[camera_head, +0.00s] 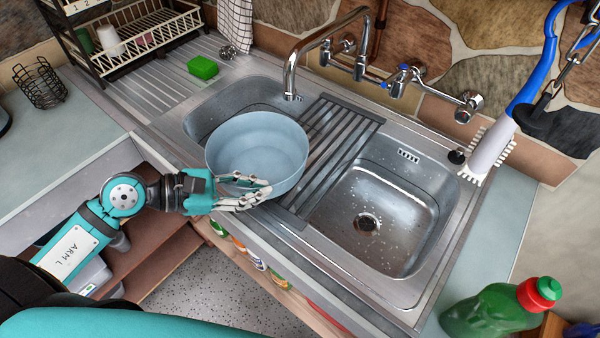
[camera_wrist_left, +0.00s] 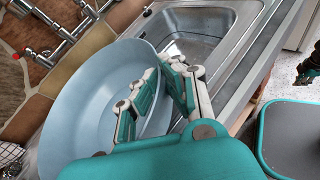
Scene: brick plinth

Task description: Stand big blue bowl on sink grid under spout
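The big blue bowl (camera_head: 258,135) is upright over the front of the left basin. It hides part of that basin and the left edge of the slatted sink grid (camera_head: 345,128). My left gripper (camera_head: 258,190) is shut on the near rim of the bowl; its fingers straddle the wall in the left wrist view (camera_wrist_left: 160,95), where the bowl (camera_wrist_left: 85,100) looks empty. Whether the bowl's underside touches anything is hidden. The spout (camera_head: 291,95) ends behind the bowl, near the grid's far left corner. A dark shape at the wrist view's right edge may be my right gripper (camera_wrist_left: 310,66).
The right basin (camera_head: 375,215) is empty and wet. A green sponge (camera_head: 203,67) and a dish rack (camera_head: 150,35) stand behind on the left. A green bottle (camera_head: 490,308) is at front right, and a brush (camera_head: 488,150) hangs at right. Taps line the back wall.

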